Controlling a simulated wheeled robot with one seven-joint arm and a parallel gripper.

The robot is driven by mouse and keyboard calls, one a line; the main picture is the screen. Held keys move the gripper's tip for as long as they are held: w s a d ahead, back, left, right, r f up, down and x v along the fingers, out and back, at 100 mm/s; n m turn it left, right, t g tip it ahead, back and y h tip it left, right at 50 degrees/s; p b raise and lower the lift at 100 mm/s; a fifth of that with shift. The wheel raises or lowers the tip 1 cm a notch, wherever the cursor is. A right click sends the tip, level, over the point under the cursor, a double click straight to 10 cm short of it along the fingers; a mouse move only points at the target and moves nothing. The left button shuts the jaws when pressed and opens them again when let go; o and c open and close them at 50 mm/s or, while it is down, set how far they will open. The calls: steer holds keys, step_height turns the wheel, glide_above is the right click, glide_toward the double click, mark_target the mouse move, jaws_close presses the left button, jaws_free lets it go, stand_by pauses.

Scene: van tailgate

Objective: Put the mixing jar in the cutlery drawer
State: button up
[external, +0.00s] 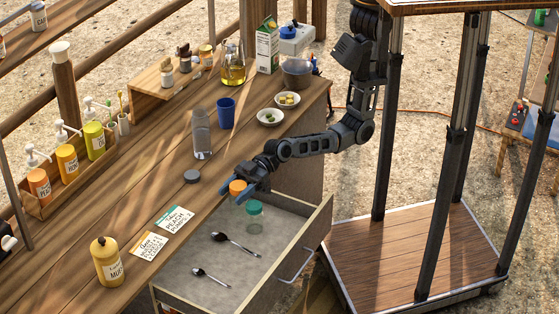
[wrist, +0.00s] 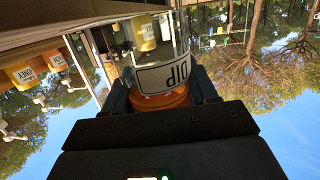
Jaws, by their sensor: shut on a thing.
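My gripper (external: 240,191) is above the left side of the open cutlery drawer (external: 290,238), near the counter edge. It is shut on a clear jar with an orange lid (external: 237,187). In the wrist view the held jar (wrist: 160,80) carries a DIP label, seen upside down, and its orange lid is between my fingers. A tall clear glass vessel (external: 201,134) stands on the counter. No label names which one is the mixing jar.
Two dark spoons (external: 235,243) lie in the drawer. On the counter are a grey lid (external: 192,177), a blue cup (external: 225,113), seed packets (external: 175,219) and a mustard bottle (external: 107,262).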

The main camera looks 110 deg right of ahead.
steer(key=shift+y, duration=0.4)
steer(key=shift+a+f+b, duration=0.95)
steer(key=shift+a+f, duration=2.45)
steer(key=shift+a, duration=0.25)
steer(key=shift+a+f+b, duration=0.95)
steer(key=shift+a+f, duration=2.4)
steer(key=shift+a, duration=0.25)
steer(key=shift+f, duration=0.15)
steer(key=o, duration=1.1)
steer(key=shift+o, duration=0.2)
